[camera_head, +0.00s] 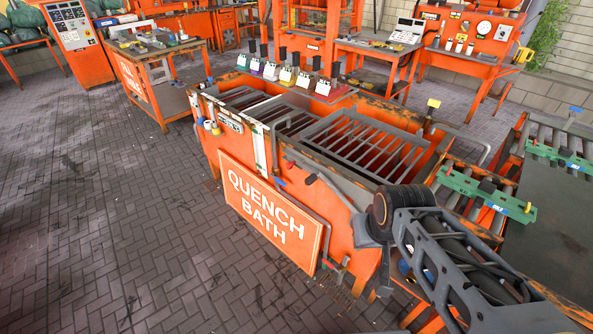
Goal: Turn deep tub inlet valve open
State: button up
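The orange quench bath (225,165) stands in the middle, with slatted grey grates in its openings. No label marks the deep tub inlet valve, so I cannot tell which fitting it is. Small fittings on the near side include a red handle (290,165) and a blue handle (280,182). A yellow-topped fitting (433,103) stands at the bath's far right corner. My grey arm (450,260) reaches in from the lower right to the bath's near right end. Its far end is dark and small, and I cannot make out the gripper's fingers or any contact.
A roller conveyor with green strips (485,193) lies at right, close to my arm. Orange workbenches and a control cabinet (75,38) stand behind. The paved floor at left is clear.

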aim_at(278, 180)
jog(key=u, duration=0.25)
jog(key=i, duration=0.7)
jog(key=u, duration=1.15)
jog(key=i, duration=0.35)
jog(key=u, duration=0.3)
